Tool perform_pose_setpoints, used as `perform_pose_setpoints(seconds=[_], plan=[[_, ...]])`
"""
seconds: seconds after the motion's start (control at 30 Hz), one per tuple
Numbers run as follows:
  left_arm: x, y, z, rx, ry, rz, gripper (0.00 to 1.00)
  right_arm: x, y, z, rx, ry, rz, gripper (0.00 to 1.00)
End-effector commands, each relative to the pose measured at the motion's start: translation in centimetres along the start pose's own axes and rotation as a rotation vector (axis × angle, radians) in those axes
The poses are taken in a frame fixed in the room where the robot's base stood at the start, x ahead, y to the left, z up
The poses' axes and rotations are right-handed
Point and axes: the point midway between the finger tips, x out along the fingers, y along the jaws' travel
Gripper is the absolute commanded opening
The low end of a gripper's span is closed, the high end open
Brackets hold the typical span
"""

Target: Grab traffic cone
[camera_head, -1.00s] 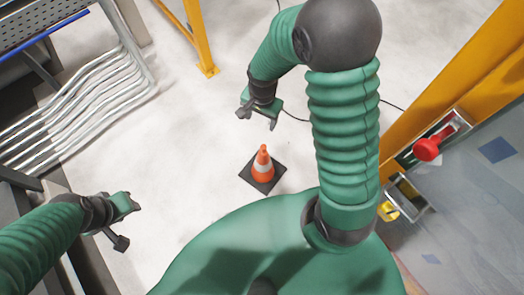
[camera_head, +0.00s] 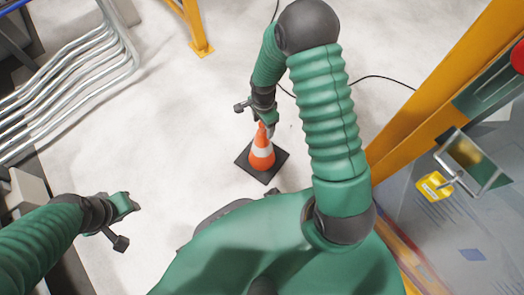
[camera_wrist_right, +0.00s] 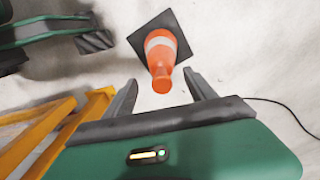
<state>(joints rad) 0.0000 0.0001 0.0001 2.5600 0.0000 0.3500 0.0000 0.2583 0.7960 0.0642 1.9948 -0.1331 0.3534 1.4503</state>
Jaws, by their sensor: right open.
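The traffic cone (camera_head: 261,155) is orange with a white band and stands upright on its dark square base on the pale floor. In the right wrist view, the cone (camera_wrist_right: 160,64) has its tip pointing toward my right gripper (camera_wrist_right: 160,92). The two fingers are apart, one on each side just short of the tip, with nothing held. In the head view my right gripper (camera_head: 256,115) is at the cone's top and partly overlaps it. My left gripper (camera_head: 125,222) is at the lower left, away from the cone, with its jaws apart and empty.
A yellow post (camera_head: 195,30) stands on the floor at the top. Metal pipes (camera_head: 85,70) run along the left. A black cable (camera_head: 375,77) lies on the floor.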

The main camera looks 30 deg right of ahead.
Motion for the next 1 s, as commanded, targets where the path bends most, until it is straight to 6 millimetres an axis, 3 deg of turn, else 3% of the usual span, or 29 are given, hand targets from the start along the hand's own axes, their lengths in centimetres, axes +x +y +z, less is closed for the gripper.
perform_pose_setpoints(seconds=[0.23,0.5,1.0], plan=[[4.3,0.0,1.0,0.000,0.000,0.000,0.36,4.7,-0.3,0.2,0.000,-0.001,0.001,0.65],[4.2,0.0,1.0,0.000,0.000,0.000,0.36,4.8,-0.3,0.2,-0.001,-0.001,0.000,0.65],[4.2,0.0,1.0,0.000,0.000,0.000,0.36,4.8,-0.3,0.2,-0.001,-0.001,0.000,0.00]])
